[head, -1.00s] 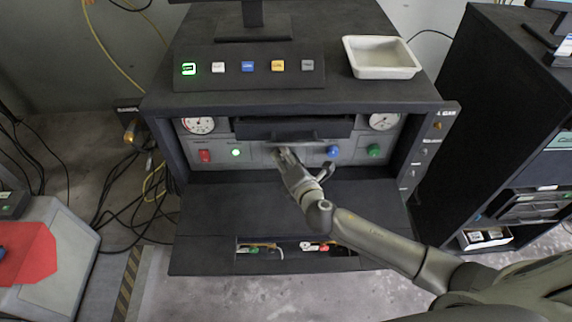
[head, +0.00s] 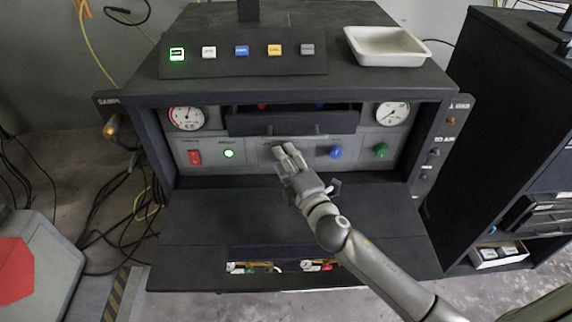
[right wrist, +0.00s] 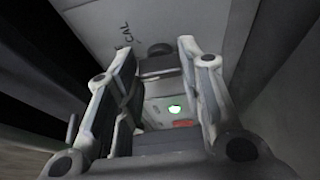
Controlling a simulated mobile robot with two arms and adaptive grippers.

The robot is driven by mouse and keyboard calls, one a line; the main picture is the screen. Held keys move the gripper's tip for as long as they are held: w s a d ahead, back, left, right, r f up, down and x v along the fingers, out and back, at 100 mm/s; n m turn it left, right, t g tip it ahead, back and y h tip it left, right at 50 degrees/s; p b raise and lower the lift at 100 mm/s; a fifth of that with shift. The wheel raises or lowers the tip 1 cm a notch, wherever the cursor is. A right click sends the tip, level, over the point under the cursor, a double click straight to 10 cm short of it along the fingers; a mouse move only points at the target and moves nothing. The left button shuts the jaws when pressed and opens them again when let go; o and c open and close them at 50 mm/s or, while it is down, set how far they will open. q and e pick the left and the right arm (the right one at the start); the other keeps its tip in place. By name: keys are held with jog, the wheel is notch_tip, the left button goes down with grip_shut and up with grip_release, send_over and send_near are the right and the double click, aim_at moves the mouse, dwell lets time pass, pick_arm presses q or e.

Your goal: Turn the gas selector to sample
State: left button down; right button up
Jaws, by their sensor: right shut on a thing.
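The gas selector is on the grey front panel (head: 250,165) of the dark cabinet. In the head view my right gripper's fingers (head: 284,150) cover it. In the right wrist view a dark knob (right wrist: 160,50) shows between my right gripper's two fingers (right wrist: 158,62), with the letters "CAL" on the panel beside it. The gripper is shut on this knob. Its pointer direction cannot be made out, and I see no readable sample mark beside it. My left gripper is not in view.
A red switch (head: 195,157) and a lit green button (head: 229,153) are left of my gripper. A blue knob (head: 336,152) and a green knob (head: 381,151) are right. A dark drawer (head: 295,122) juts out just above; a flat shelf (head: 205,215) lies below.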

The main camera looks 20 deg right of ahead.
dwell(0.4)
jog(key=o, duration=1)
jog(key=s, duration=0.4)
jog(key=s+d, duration=0.1)
jog(key=s, duration=0.7)
jog(key=shift+d, duration=0.2)
jog(key=shift+w, duration=0.1)
